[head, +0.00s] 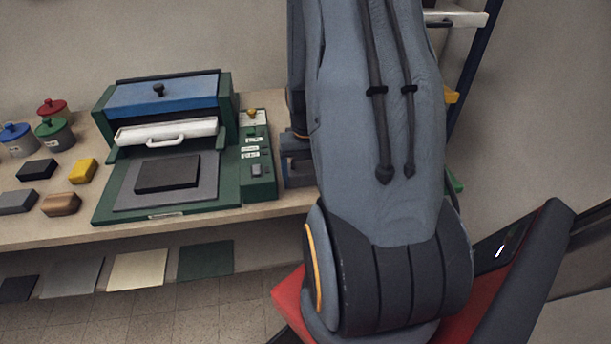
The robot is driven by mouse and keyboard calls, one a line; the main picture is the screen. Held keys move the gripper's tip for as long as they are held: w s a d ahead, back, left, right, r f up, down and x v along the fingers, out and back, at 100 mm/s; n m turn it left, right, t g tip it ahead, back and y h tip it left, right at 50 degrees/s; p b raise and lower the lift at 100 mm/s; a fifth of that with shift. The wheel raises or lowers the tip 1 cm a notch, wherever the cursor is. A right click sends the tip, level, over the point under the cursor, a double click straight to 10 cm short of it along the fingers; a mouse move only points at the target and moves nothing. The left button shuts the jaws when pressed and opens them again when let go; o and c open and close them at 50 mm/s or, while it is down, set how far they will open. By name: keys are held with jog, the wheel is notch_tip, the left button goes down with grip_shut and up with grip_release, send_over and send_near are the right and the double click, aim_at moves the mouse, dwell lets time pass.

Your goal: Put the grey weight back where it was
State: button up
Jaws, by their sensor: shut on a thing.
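My gripper is not seen; my own arm fills the middle right of the head view and hides what is behind it. A grey block (17,201) lies flat at the left end of the bench, partly cut by the picture edge. I cannot tell whether it is the grey weight or another block. A dark flat block (168,174) lies on a grey plate (124,199) on the bed of a green press (100,215) with a blue top. No other grey weight shows.
A black block (36,169), a yellow block (83,171) and a brown block (60,204) lie near the grey one.

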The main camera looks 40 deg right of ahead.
aim_at(305, 171)
jog(key=shift+f, duration=0.1)
jog(key=o, duration=2.1)
jog(key=shift+s+f, duration=0.1)
notch_tip(305, 171, up, 13)
jog(key=b, duration=0.3)
jog(key=s+a+n+t, duration=0.1)
jog(key=a+n, duration=0.5)
jog(key=a, duration=1.7)
jog(key=shift+a+r+t, duration=0.3)
jog(key=shift+t, duration=0.1)
jog(key=shift+f, duration=0.1)
jog(key=shift+f+b, duration=0.65)
jog(key=shift+f, duration=0.3)
